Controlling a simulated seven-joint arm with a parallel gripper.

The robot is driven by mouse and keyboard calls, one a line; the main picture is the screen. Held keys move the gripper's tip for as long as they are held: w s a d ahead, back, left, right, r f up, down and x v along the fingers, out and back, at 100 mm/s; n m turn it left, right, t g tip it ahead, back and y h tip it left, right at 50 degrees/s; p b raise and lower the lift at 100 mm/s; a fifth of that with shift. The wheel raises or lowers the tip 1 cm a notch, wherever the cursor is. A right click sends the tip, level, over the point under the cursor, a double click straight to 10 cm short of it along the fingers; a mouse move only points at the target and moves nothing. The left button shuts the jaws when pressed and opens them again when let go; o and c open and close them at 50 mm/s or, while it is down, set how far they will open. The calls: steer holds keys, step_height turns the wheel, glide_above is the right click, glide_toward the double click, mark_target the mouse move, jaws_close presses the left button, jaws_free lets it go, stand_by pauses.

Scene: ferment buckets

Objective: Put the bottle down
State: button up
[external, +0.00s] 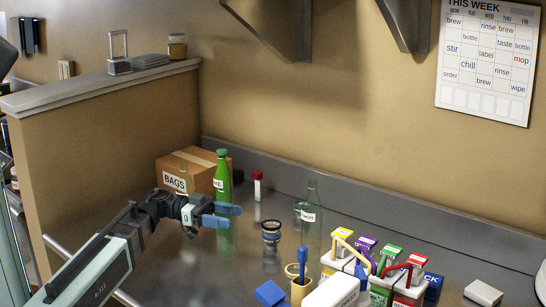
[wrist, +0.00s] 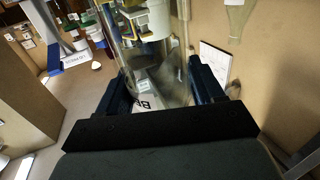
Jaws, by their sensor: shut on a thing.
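The green bottle (external: 222,172), with a green cap and a white label, is upright in the external view. My gripper (external: 222,215) reaches it from the left, its blue fingers across the lower body and shut on it. Green shows below the fingers, but I cannot tell bottle from reflection there, nor whether the base touches the counter. In the wrist view, see-through glass (wrist: 160,88) fills the space between the dark fingers and looks nearly clear.
The steel counter (external: 215,280) has a bare front left. A cardboard box (external: 200,172) stands behind the gripper. A dark-ringed jar (external: 271,231), a clear bottle (external: 312,205) and a red-capped vial (external: 257,187) stand to the right.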

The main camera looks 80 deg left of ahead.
mark_target(224, 195)
steer(key=shift+r, duration=3.55)
step_height(224, 195, up, 17)
steer(key=s+a+n+t+y, duration=0.15)
steer(key=a+n+y, duration=0.3)
steer(key=a, duration=0.95)
steer(key=s+a+n+y, duration=0.25)
steer(key=a+y, duration=0.35)
steer(key=a, duration=0.7)
steer(key=s+a+n+g+y, duration=0.1)
steer(key=s+a+n+y, duration=0.2)
steer(key=a, duration=0.6)
steer(key=s+a+n+g+y, duration=0.2)
steer(key=s+a+y, duration=0.25)
steer(key=a, duration=0.35)
step_height(224, 195, down, 16)
steer(key=shift+s+a+r, duration=0.15)
steer(key=shift+s+a, duration=0.05)
steer(key=shift+s, duration=0.25)
steer(key=o, duration=1.2)
